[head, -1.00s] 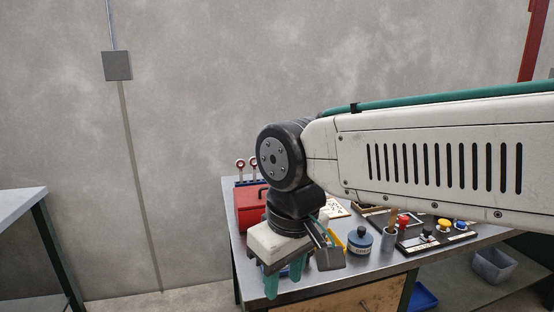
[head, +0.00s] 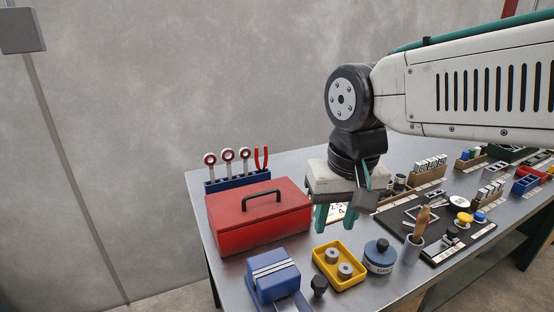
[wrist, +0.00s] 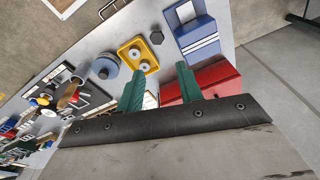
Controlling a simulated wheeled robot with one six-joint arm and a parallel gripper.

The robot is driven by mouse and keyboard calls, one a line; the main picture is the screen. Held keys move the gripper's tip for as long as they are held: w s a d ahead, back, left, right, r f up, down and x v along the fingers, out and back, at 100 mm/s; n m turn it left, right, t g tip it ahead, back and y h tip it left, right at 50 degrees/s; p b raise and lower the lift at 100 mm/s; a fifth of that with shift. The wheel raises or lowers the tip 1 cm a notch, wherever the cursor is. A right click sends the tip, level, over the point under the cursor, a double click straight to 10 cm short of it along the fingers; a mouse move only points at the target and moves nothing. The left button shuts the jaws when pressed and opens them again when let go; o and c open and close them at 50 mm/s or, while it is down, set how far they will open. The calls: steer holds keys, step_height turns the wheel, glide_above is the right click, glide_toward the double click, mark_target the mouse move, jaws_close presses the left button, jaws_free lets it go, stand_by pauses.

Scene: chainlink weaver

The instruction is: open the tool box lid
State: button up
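The red tool box (head: 235,228) sits at the left end of the metal bench, its lid down and a black handle (head: 262,200) on top. In the wrist view the tool box (wrist: 213,82) is partly hidden behind a green finger. My gripper (head: 335,220) hangs to the right of the tool box, above the bench, with its green fingers pointing down and apart. In the wrist view my gripper (wrist: 160,85) is open with nothing between the fingers.
A blue vise-like block (head: 272,275) stands in front of the tool box. A yellow tray (head: 326,262) and a blue round tin (head: 379,258) are to its right. A blue rack with wrenches (head: 225,183) is behind it. Several small items crowd the bench's right side.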

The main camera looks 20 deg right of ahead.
steer(key=w+a+m, duration=0.1)
steer(key=w+m, duration=0.7)
steer(key=w, duration=0.6)
steer(key=m+t, duration=0.1)
steer(key=m, duration=0.5)
glide_toward(262, 193)
steer(key=shift+m, duration=0.5)
steer(key=x, duration=0.9)
steer(key=shift+w+f, duration=0.15)
steer(key=shift+f, duration=0.2)
jaws_close()
steer(key=shift+r, duration=0.1)
